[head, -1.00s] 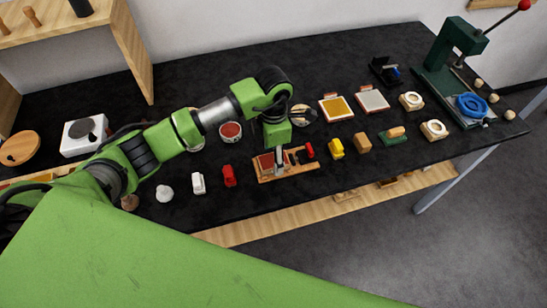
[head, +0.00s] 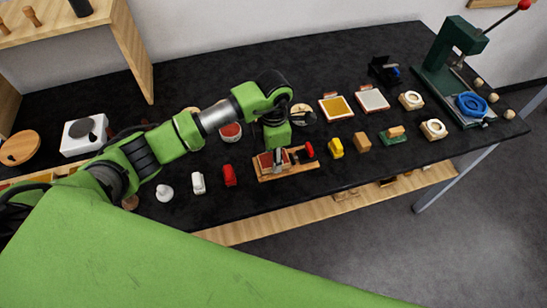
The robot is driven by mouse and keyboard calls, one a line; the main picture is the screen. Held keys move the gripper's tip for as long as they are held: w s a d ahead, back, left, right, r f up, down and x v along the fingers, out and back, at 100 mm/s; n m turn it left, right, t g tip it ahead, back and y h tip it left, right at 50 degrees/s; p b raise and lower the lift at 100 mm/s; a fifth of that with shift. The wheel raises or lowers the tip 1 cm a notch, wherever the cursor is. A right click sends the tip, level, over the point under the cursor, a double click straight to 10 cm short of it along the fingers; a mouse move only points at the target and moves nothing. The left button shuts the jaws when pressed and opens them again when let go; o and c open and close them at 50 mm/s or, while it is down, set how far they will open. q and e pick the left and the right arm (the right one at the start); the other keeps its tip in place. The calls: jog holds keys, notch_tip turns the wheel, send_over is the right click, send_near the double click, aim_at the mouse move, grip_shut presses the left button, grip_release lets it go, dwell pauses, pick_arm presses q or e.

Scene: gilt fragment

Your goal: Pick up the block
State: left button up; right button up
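My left gripper (head: 277,156) points down at a wooden tray (head: 290,172), close over the tray's red pad. Its fingers are small and partly hidden, so I cannot tell whether it is open or shut, or whether it holds anything. Small dark and red items (head: 309,150) sit at the tray's right end. A plain tan wooden block (head: 362,141) stands on the black table to the right, clear of the gripper. Another wooden block (head: 396,131) rests on a green base (head: 394,138). Which one is the task's block is not clear. My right gripper is not in view.
A yellow piece (head: 335,148) stands between tray and tan block. Red (head: 229,175) and white (head: 198,183) pieces stand left of the tray. A green press (head: 460,70) stands far right. The black table (head: 330,50) is bare toward the back.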

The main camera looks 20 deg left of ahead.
pick_arm(q)
jog(key=shift+r, duration=0.3)
jog(key=shift+s+r+b, duration=0.2)
jog(key=shift+r+b, duration=0.8)
jog(key=shift+r, duration=0.25)
jog(key=s+d+r+b, duration=0.3)
jog(key=s+r, duration=0.6)
jog(key=s, duration=0.4)
jog(key=shift+d+r+b, duration=0.25)
jog(key=shift+d+b, duration=0.1)
jog(key=shift+d, duration=0.1)
